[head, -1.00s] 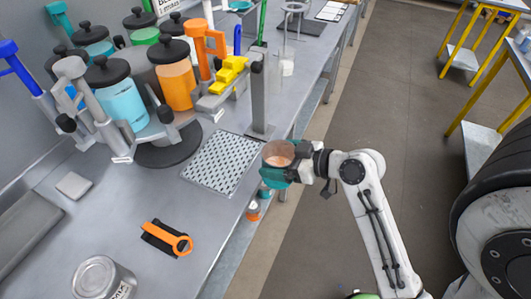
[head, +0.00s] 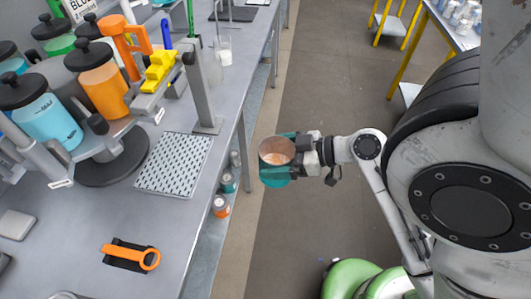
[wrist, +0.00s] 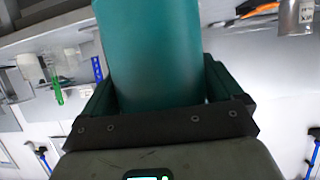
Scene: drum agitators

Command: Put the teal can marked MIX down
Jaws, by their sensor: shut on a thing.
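The teal can (head: 276,158) is in my gripper (head: 290,160), out over the aisle to the right of the workbench in the head view. Its top faces the camera, and an orange-brown surface shows inside the rim. In the wrist view the teal can (wrist: 150,50) stands between the dark green fingers of my gripper (wrist: 155,95), which is shut on it. The MIX marking is not visible. The can is apart from the bench edge.
The grey workbench (head: 85,215) holds a perforated mat (head: 174,164) near its edge and an orange tool (head: 132,255) on a black base. Several canisters, including an orange one (head: 103,88), stand behind. Small cans (head: 221,206) sit on a lower shelf.

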